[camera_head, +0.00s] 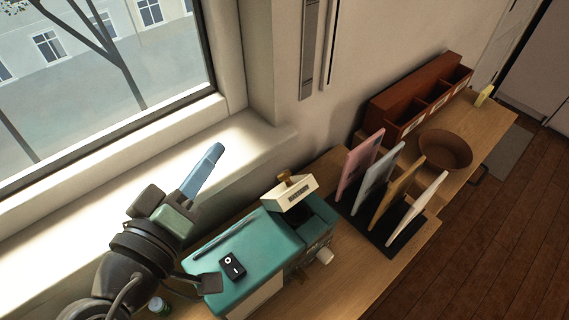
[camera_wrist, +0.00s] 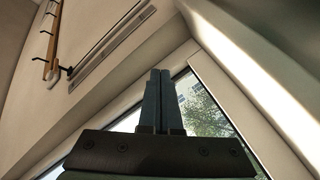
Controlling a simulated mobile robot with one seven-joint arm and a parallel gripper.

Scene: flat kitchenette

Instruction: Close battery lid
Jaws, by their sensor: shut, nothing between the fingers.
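A teal box-shaped unit (camera_head: 240,252) stands on the wooden counter, in the lower middle of the head view. At its right end a cream flap-like part (camera_head: 291,195) with a dark slot is tilted up; I cannot tell for sure if this is the battery lid. A small black device (camera_head: 232,265) and a thin dark stick (camera_head: 221,242) lie on the teal top. My gripper (camera_head: 213,155) is left of and above the unit, pointing up beside the window, apart from the unit. In the wrist view its fingers (camera_wrist: 160,82) are together and empty; the unit is not visible there.
A dark rack with several upright coloured boards (camera_head: 377,192) stands right of the unit. Beyond it are a brown bowl (camera_head: 446,150) and a reddish-brown compartment box (camera_head: 410,100). The window sill (camera_head: 225,150) and wall bound the left and back.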

